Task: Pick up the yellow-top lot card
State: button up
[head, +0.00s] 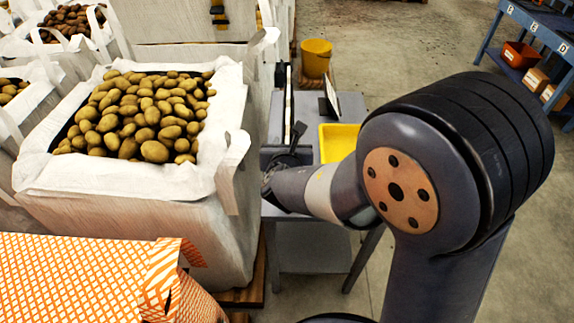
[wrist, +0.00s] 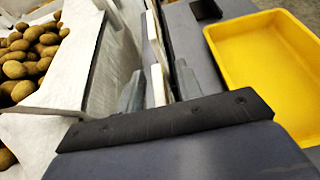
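My gripper (wrist: 160,88) points down along the grey table, its two grey fingers apart. A thin white card-like piece (wrist: 158,85) shows nearly edge-on between the fingers, with a small gap on each side. More pale upright pieces (wrist: 154,35) stand beyond it in line, with a faint yellowish tint on one edge. I cannot tell which is the yellow-top lot card, as no card face shows. In the head view my gripper (head: 285,160) is at the left side of the table, partly hidden by my arm.
A yellow tray (wrist: 225,45) lies right of the fingers on the grey table (head: 305,110). A white bulk bag (head: 130,190) of potatoes stands close on the left. A small dark stand (head: 331,95) is at the table's back right. A yellow bucket (head: 316,58) stands behind.

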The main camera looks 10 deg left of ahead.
jog(key=shift+c, duration=0.4)
grip_shut()
